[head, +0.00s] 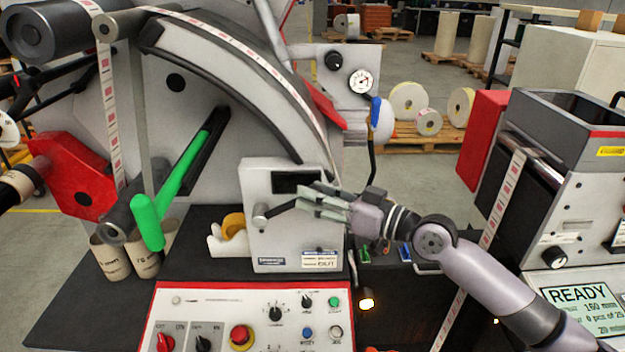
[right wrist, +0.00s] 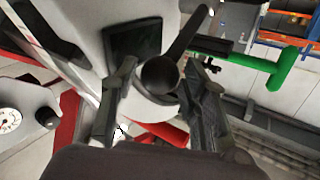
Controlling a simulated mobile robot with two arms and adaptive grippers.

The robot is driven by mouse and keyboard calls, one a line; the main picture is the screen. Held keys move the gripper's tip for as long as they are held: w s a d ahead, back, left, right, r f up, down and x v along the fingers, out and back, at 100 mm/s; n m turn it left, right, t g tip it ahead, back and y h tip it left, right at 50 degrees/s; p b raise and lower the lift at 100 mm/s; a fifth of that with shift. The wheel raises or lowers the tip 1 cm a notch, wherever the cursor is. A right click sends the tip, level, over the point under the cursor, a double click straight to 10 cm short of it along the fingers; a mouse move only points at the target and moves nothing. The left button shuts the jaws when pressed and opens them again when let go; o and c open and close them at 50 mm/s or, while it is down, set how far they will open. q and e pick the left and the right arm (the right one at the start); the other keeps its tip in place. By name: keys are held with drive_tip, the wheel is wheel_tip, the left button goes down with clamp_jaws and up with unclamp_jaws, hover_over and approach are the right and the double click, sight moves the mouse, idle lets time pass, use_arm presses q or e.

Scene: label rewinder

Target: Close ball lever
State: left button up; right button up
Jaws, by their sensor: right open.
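The ball lever (head: 279,209) is a short dark bar on the front of a white box with a small dark window. In the right wrist view its round dark knob (right wrist: 160,75) lies between the fingers, with the bar running up to the right. My right gripper (head: 308,200) is at the right end of the lever, its fingers pointing left. In the right wrist view the gripper (right wrist: 160,68) is open, one finger on each side of the knob. I cannot tell whether a finger touches it. The fingers partly hide the lever in the head view. My left gripper is not in view.
A green-handled lever (head: 180,172) stands left of the box. Below is a control panel (head: 240,300) with buttons and knobs. A pressure gauge (head: 361,81) and a blue handle (head: 375,110) are behind the gripper. A printer-like unit (head: 565,190) stands at right.

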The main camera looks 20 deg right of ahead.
drive_tip(key=shift+w+a, duration=0.45)
drive_tip(key=shift+c, duration=0.5)
clamp_jaws()
